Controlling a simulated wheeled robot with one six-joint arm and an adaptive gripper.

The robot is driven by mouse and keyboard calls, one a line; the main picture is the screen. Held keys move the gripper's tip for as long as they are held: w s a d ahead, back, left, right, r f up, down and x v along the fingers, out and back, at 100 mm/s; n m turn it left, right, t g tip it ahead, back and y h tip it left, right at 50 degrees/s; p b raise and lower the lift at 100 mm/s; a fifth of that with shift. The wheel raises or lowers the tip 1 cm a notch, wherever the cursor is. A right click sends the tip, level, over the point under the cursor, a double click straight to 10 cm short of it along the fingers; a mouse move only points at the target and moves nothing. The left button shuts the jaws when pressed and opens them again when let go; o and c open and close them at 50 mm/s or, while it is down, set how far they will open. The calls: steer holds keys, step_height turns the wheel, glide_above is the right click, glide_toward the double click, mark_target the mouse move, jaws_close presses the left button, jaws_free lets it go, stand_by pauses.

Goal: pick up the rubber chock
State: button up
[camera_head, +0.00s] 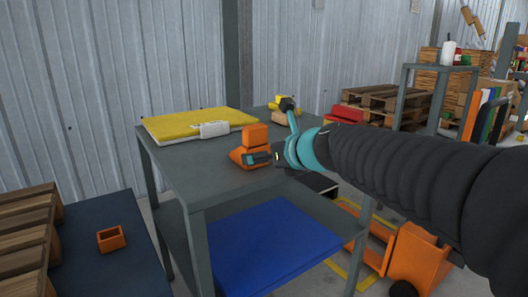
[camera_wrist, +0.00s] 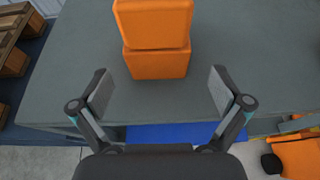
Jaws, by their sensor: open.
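An orange wedge-shaped piece, which looks like the rubber chock (camera_head: 240,158), is on the grey table, with a rounded orange block (camera_head: 255,136) at its top. In the wrist view the chock (camera_wrist: 157,64) shows as a lower orange block under a larger upper one (camera_wrist: 153,22). I cannot tell whether these are one piece or two. My gripper (camera_head: 273,132) is open and empty at the chock's right side. In the wrist view the fingers (camera_wrist: 159,82) are spread wide, with the chock ahead, roughly centred between them. Neither finger visibly touches it.
A yellow mat (camera_head: 200,124) with a white item (camera_head: 214,129) lies at the table's back left. A small yellow object (camera_head: 275,102) is behind my gripper. A blue sheet (camera_head: 265,245) covers the lower shelf. The grey tabletop (camera_head: 190,172) is clear at the front left.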

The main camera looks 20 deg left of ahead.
steer(key=shift+r+x, duration=0.1)
steer(key=shift+x, duration=1.6)
steer(key=shift+r+x, duration=0.15)
steer(key=shift+x, duration=1.5)
steer(key=shift+a, duration=0.15)
steer(key=c, duration=1.2)
steer(key=shift+c, duration=1.1)
steer(key=shift+r, duration=0.15)
